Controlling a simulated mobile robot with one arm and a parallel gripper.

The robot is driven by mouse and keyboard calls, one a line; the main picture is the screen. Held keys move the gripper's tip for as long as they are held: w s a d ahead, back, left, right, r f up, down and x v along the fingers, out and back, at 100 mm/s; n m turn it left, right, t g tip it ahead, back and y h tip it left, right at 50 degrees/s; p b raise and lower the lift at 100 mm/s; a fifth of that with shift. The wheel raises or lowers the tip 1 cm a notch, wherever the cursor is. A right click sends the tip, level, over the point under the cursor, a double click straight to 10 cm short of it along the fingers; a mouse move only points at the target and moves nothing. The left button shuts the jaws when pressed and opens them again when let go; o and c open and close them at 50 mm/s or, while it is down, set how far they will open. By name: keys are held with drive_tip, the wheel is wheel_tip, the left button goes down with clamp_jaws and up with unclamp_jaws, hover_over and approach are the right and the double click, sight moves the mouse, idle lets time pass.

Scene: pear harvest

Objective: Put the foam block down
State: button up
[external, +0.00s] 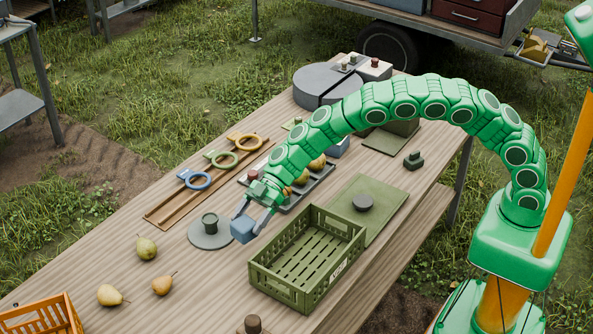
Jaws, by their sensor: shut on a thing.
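My gripper (252,212) is shut on a small blue-grey foam block (242,230). It holds the block at the right side of a round grey plate (203,241) with a dark green peg on it. The block is left of the olive green crate (259,284). I cannot tell whether the block touches the table or hangs just above it.
Pears (147,247) lie loose at the table's left, near an orange crate (44,319). A wooden rack (160,215) with coloured rings lies behind the plate. A dark tray (317,183) with pears lies under my arm. A green board (390,202) lies behind the olive crate.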

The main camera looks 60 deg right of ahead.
drive_tip(key=d+t, duration=0.1)
drive_tip(key=d, duration=0.2)
drive_tip(key=d+m, duration=0.1)
drive_tip(key=d, duration=0.3)
drive_tip(key=w+d+m+t, duration=0.1)
drive_tip(key=d, duration=0.3)
drive_tip(key=shift+d+r+t, duration=0.15)
drive_tip(key=shift+t, duration=0.15)
drive_tip(key=shift+d+f, duration=0.1)
drive_tip(key=shift+f, duration=4.9)
drive_tip(key=o, duration=0.8)
drive_tip(key=shift+f, duration=0.1)
drive_tip(key=shift+c, duration=0.2)
